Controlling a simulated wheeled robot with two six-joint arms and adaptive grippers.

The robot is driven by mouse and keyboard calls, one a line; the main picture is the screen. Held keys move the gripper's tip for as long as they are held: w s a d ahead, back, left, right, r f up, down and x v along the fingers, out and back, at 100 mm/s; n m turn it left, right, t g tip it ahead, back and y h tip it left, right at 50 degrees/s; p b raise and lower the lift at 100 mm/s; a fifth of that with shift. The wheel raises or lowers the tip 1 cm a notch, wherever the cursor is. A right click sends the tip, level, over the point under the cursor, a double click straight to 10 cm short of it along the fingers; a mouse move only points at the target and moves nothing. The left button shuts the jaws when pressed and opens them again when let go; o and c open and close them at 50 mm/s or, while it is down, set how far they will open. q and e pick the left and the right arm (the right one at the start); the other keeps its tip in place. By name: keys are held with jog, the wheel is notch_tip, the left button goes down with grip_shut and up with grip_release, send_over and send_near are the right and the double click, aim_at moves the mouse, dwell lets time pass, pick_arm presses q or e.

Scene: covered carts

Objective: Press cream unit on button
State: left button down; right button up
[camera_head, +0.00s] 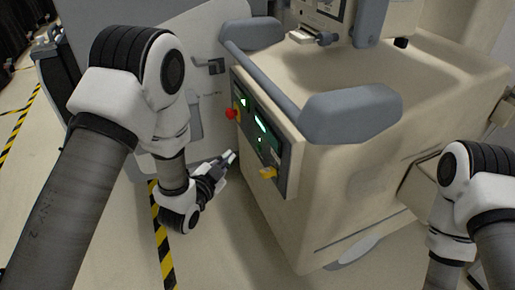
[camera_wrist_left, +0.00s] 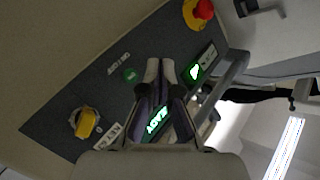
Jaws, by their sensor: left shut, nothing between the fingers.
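The cream unit (camera_head: 345,170) stands in the middle right of the head view. A dark control panel (camera_head: 282,176) is on its left-facing side. A small round green button (camera_wrist_left: 130,75) shows on the panel in the left wrist view, with a lit green symbol (camera_wrist_left: 195,72) on the other side of the fingers. My left gripper (camera_head: 231,157) is shut and empty, pointing at the panel from the left. In the left wrist view its fingertips (camera_wrist_left: 160,69) appear between these two; I cannot tell whether they touch. My right gripper is out of view.
The panel also has a red knob (camera_head: 232,114), a yellow knob (camera_head: 267,173) and a lit green display (camera_wrist_left: 157,120). Grey padded bars (camera_head: 345,114) project above the panel. Yellow-black floor tape (camera_head: 163,245) runs at left. Floor below my left gripper is clear.

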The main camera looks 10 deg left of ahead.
aim_at(259, 148)
pick_arm(q)
jog(key=shift+w+d+p, duration=0.2)
jog(key=shift+w+d, duration=0.55)
jog(key=shift+d, duration=0.35)
jog(key=shift+w+d+p, duration=0.15)
jog(key=shift+w+d, duration=0.55)
jog(key=shift+d, duration=0.35)
jog(key=shift+w+d, duration=0.2)
jog(key=shift+d, duration=0.15)
jog(key=shift+w+d+p, duration=0.25)
jog(key=shift+d+p, duration=0.05)
jog(key=shift+d, duration=0.05)
dwell(0.3)
jog(key=shift+a, duration=0.15)
jog(key=shift+s+a, duration=0.45)
jog(key=shift+a, duration=0.1)
